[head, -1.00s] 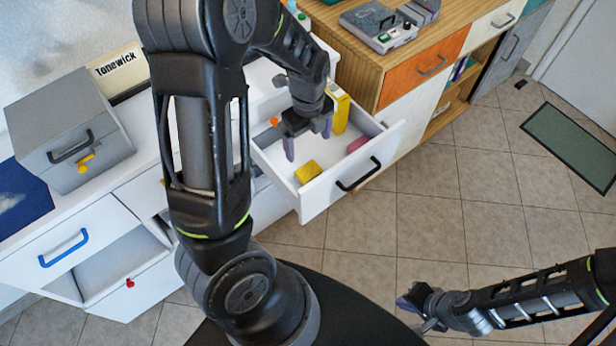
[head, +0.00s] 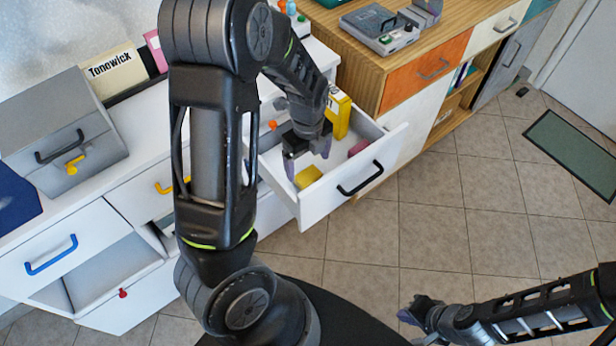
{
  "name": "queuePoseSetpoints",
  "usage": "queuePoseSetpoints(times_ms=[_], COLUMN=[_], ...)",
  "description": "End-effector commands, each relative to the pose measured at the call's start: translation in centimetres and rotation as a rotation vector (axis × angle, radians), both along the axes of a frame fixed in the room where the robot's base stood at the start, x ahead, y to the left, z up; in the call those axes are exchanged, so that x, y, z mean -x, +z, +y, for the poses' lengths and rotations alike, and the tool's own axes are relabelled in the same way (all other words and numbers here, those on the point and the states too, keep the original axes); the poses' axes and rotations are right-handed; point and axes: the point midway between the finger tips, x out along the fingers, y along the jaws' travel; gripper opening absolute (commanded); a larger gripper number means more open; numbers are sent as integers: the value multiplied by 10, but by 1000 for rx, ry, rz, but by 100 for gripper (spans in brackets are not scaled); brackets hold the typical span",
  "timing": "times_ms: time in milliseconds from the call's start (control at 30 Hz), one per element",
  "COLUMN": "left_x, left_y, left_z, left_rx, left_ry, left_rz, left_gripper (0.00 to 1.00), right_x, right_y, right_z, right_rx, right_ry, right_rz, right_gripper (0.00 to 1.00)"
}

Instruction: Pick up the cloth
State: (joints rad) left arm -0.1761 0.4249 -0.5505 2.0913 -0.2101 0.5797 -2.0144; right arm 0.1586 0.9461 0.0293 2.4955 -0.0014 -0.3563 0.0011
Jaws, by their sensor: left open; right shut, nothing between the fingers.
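A white drawer (head: 322,203) stands pulled out, with its black handle at the front. A small yellow block-like piece (head: 308,177) lies inside near the front; it may be the cloth, but I cannot tell for sure. My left gripper (head: 309,160) reaches down into the drawer, open, with its fingers just behind and above the yellow piece. It looks empty, and I cannot tell whether it touches the piece. My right gripper (head: 412,312) is shut and empty, low over the floor at the bottom right, away from the drawer.
A yellow box (head: 339,112) stands at the drawer's back, and a mauve item (head: 358,148) lies by its right side. The wooden cabinet (head: 395,82) adjoins on the right. A grey box (head: 66,140) sits on the white counter.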

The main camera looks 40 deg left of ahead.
Motion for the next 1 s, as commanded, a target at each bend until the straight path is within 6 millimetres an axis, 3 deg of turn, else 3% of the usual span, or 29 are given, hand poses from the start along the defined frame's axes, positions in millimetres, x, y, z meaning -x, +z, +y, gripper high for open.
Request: queuePoseSetpoints(times_ms=[267,633,1000], left_x=[0,1,1], left_y=[-2,-49,-52], left_z=[0,-1,-1], left_rx=[0,-1,0], left_ry=[0,0,0], left_rz=[0,2,-1], left_gripper=[89,89,89], right_x=[0,0,0], right_y=[1,3,3], right_z=[0,0,0], right_rx=[0,0,0], right_ry=[0,0,0], right_rz=[0,0,0], right_gripper=[0,0,0])
